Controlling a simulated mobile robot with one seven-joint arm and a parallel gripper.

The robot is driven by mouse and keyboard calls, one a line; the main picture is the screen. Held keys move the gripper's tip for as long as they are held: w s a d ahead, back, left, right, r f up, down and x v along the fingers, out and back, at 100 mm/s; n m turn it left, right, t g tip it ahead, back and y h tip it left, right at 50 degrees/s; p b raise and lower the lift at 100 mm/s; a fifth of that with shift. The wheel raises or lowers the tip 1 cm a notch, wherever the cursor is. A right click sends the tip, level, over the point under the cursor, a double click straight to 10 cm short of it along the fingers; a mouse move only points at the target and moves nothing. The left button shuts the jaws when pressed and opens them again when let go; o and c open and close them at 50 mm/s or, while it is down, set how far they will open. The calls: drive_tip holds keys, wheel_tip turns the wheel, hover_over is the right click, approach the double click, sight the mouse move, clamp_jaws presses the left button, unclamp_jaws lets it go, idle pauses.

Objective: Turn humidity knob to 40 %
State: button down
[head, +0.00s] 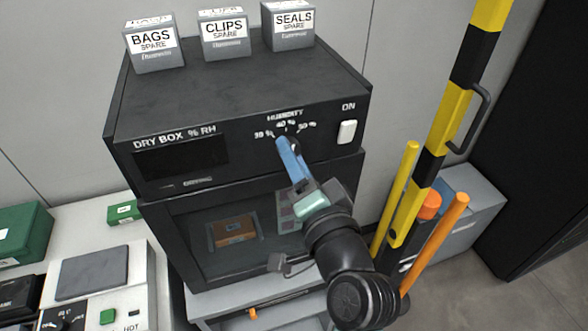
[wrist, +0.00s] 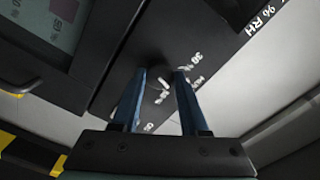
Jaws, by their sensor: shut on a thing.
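The black dry box (head: 240,85) has a front panel with a humidity scale (head: 286,124) marked 30 %, 40 % and 50 %. My gripper (head: 284,143) reaches up to the panel with its blue fingers just below the 40 % mark. In the wrist view, the dark humidity knob (wrist: 157,74) sits between the two blue fingertips, and my gripper (wrist: 160,78) is shut on it. In the head view the fingers mostly hide the knob. A small white mark shows near the knob in the wrist view, but I cannot tell where the pointer points.
A white ON switch (head: 347,131) is right of the scale, and a dark display (head: 182,158) is left. Spare boxes (head: 226,37) stand on top. A yellow-black post (head: 440,140) and orange-tipped poles rise to the right of my arm.

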drive_tip(key=shift+n+b, duration=1)
drive_tip(key=shift+n, duration=0.2)
drive_tip(key=shift+c, duration=2.1)
unclamp_jaws()
drive_tip(key=shift+s, duration=0.15)
drive_tip(key=b+v, duration=0.4)
drive_tip(key=v, duration=0.8)
drive_tip(key=shift+s, duration=0.35)
drive_tip(key=shift+d+r, duration=0.1)
drive_tip(key=shift+d, duration=0.05)
